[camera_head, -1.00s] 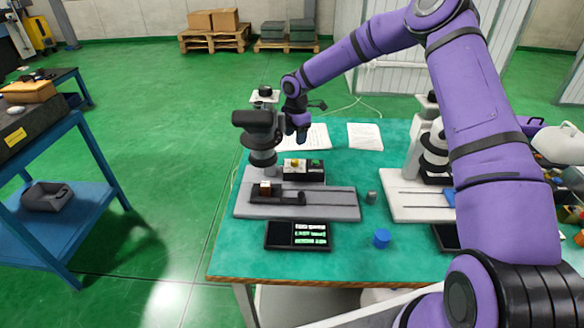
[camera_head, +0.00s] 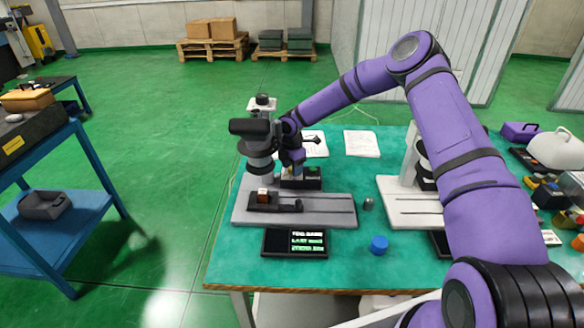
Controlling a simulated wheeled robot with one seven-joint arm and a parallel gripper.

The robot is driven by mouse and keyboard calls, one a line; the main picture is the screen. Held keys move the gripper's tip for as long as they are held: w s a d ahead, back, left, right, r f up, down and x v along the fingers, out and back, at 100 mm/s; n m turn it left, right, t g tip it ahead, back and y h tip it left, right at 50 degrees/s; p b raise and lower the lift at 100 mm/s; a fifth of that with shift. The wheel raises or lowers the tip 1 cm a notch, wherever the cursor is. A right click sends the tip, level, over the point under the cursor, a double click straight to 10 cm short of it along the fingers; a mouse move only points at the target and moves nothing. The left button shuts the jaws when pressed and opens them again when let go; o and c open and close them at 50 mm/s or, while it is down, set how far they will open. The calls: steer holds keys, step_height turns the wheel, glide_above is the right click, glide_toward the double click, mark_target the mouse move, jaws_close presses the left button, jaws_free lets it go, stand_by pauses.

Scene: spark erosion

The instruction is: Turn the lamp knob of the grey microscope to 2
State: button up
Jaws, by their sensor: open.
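The grey microscope (camera_head: 258,150) stands on the left of the green table, with a grey base plate (camera_head: 330,212) and a dark head. A small black control box (camera_head: 311,183) sits at the back of the base, beside the column; a green spot shows on its top. My gripper (camera_head: 292,170) points down over the left part of this box, close to its top. It is open. The knob itself is hidden or too small to make out, and I cannot tell its setting or whether the fingers touch it.
A white microscope (camera_head: 410,208) stands to the right. A dark display panel (camera_head: 295,242) with green text, a blue cap (camera_head: 379,244) and a small grey cylinder (camera_head: 368,204) are in front. Papers (camera_head: 361,143) lie behind. A blue cart (camera_head: 85,215) is at the left.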

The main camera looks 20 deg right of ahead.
steer(key=c, duration=0.9)
